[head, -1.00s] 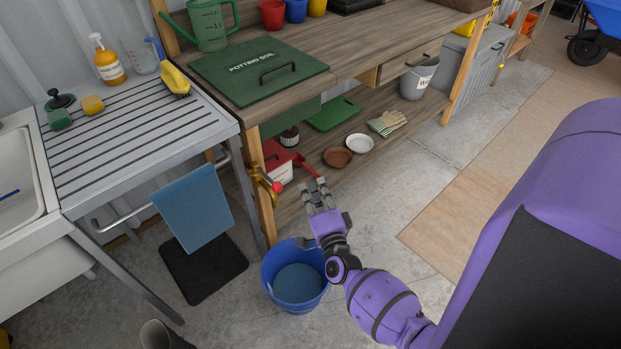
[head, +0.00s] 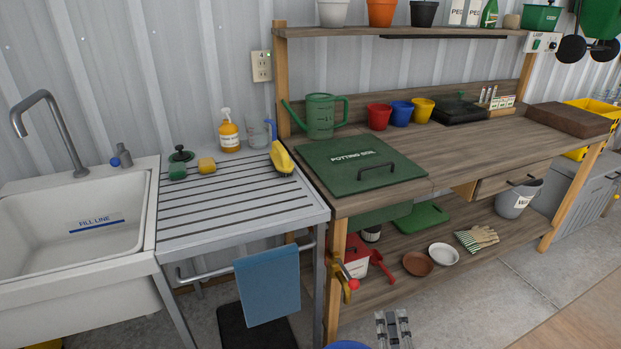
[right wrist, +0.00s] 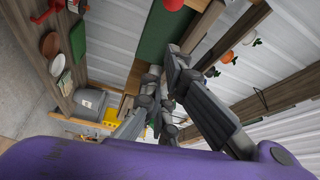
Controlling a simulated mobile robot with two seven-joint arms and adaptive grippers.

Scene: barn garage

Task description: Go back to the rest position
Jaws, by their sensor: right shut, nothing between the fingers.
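My right gripper (head: 394,326) shows at the bottom edge of the head view, in front of the bench's lower shelf. Only its grey fingers show there; the rest of it is cut off. The right wrist view also shows its fingers (right wrist: 164,75), shut with nothing held. My left gripper is in neither view.
The potting bench (head: 460,150) stands ahead, with a green potting soil lid (head: 350,155) on top. A blue bucket (head: 347,345) barely shows at the bottom edge. A slatted rack (head: 225,205) and a white sink (head: 75,235) are at left. Bare floor (head: 480,310) lies at lower right.

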